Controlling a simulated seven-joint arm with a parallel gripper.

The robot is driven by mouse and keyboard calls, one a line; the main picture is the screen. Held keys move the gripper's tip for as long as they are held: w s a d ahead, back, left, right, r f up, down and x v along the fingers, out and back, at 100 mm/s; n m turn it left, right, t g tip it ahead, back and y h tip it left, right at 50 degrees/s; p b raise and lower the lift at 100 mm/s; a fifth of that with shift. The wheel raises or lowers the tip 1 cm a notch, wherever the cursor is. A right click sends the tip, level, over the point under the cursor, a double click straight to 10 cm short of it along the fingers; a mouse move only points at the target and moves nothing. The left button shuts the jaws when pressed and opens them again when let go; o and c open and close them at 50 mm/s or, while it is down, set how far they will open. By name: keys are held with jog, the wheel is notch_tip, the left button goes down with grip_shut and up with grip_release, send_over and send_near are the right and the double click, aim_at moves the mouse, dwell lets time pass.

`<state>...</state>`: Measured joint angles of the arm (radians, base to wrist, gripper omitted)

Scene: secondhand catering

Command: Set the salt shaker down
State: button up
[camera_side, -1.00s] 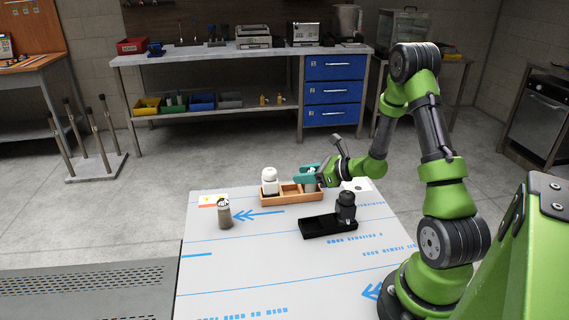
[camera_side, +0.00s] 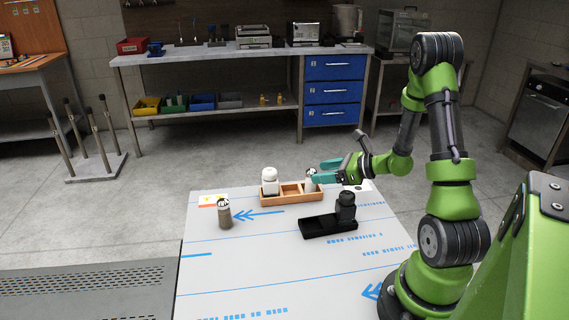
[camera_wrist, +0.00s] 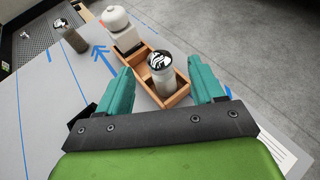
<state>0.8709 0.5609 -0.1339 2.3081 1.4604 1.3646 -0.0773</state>
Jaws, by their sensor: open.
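The salt shaker (camera_side: 311,181), a clear cylinder with pale contents and a patterned metal cap, stands upright in the right end compartment of a wooden caddy (camera_side: 290,199). In the wrist view the shaker (camera_wrist: 162,76) shows between and beyond the teal fingers, with the caddy (camera_wrist: 178,98) around its base. My gripper (camera_side: 326,172) is open, with its fingers apart from the shaker, just right of it and about level with its top. The gripper (camera_wrist: 160,82) holds nothing.
A white mill (camera_side: 270,182) stands in the caddy's left end; the middle compartment looks empty. A similar shaker with brownish contents (camera_side: 224,215) stands on the table to the left. A black tray (camera_side: 320,227) holds a dark mill (camera_side: 346,207) in front. The front table is clear.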

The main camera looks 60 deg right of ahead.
jog(key=v, duration=0.5)
jog(key=a+r+n+g+y, duration=0.2)
jog(key=a+r+n+g, duration=0.15)
jog(key=a+n, duration=0.45)
jog(key=a+r+n+g+y, duration=0.35)
jog(key=a+n, duration=0.25)
jog(key=a, duration=0.3)
jog(key=s+a+r+n+h, duration=0.6)
jog(key=a+r+n, duration=0.2)
jog(key=n, duration=0.7)
jog(key=shift+a+r+n+t, duration=0.3)
jog(key=shift+r+n+t, duration=0.1)
